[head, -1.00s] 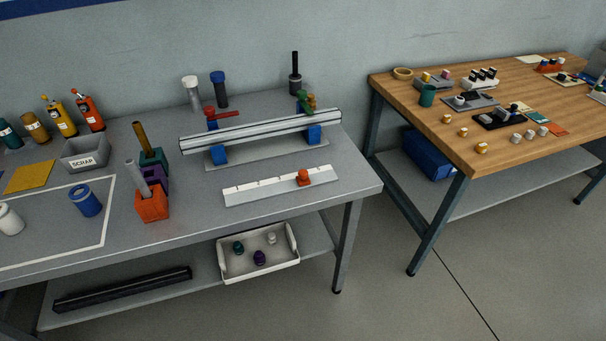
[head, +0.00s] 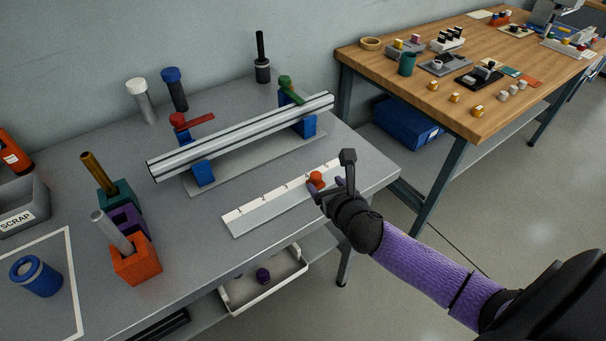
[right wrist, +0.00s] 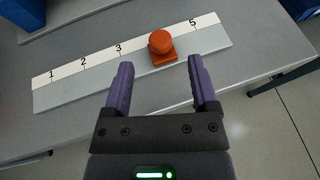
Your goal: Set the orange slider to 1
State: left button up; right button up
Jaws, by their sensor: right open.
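The orange slider (head: 316,179) sits on the white numbered scale (head: 262,205) near its right end. In the right wrist view the orange slider (right wrist: 161,45) stands between the 3 and the 5 of the scale (right wrist: 70,95), where 4 would be; its knob hides that number. The 1 is at the left end. My right gripper (head: 325,188) is at the front right of the scale, close to the slider. In the right wrist view my right gripper (right wrist: 160,68) is open, its purple fingers spread wide, with the slider just beyond the gap. My left gripper is not in view.
A silver rail (head: 245,135) on blue supports (head: 203,172) stands behind the scale. Orange (head: 137,260), purple and teal blocks stand left of it. A white tray (head: 292,278) is on the shelf below. The grey table between blocks and scale is clear.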

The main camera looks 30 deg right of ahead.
aim_at(317, 176)
jog(key=b+x, duration=0.1)
jog(key=x, duration=0.1)
jog(key=b+x, duration=0.1)
jog(key=x, duration=0.2)
jog(key=shift+w+f, duration=0.15)
jog(key=shift+f, duration=0.25)
jog(key=shift+w+d, duration=0.1)
jog(key=shift+w, duration=0.4)
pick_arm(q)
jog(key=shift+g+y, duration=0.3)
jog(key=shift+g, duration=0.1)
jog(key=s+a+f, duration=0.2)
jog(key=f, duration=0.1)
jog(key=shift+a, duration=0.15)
pick_arm(e)
jog(key=shift+c, duration=0.3)
grip_shut()
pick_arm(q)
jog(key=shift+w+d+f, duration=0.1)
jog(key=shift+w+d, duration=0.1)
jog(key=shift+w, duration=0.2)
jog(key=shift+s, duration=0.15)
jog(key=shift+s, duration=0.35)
